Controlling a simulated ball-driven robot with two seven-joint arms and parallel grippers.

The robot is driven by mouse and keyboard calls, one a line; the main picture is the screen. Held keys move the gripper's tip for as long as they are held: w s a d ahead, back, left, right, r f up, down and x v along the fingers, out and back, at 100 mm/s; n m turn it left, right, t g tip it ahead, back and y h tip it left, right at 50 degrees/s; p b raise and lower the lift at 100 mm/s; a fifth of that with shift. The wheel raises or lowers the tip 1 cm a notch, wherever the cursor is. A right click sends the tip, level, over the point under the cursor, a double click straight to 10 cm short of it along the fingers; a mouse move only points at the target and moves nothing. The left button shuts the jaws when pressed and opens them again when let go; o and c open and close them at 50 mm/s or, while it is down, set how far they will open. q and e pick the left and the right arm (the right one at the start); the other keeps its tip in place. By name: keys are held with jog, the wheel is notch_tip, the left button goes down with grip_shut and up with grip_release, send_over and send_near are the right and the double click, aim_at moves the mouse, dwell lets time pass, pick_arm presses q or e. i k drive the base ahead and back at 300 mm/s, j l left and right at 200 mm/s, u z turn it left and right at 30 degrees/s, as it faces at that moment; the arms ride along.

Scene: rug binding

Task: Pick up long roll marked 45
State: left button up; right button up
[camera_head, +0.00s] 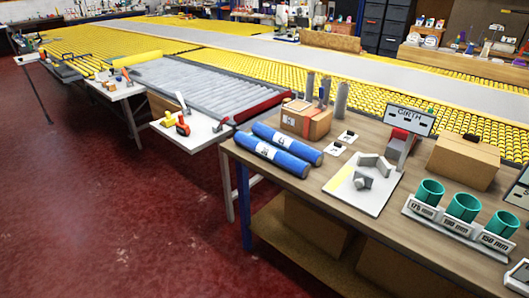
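Two long blue rolls lie side by side on the left end of the wooden workbench (420,228). The back roll (303,147) and the front roll (285,161) each carry a white label with marks too small to read, so I cannot tell which is marked 45. Neither of my grippers shows in this view.
A cardboard box (305,122), small white cards (336,148), a light board with grey blocks (352,186), a "GIRTH" sign (408,114) and green cups (465,206) stand on the bench. Red floor (130,220) is open at the left.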

aim_at(313, 156)
jog(key=i, duration=0.15)
jog(key=i+z, duration=0.45)
jog(key=i+j+z, duration=0.15)
jog(key=z, duration=0.3)
jog(key=i+z, duration=0.1)
jog(key=z, duration=0.15)
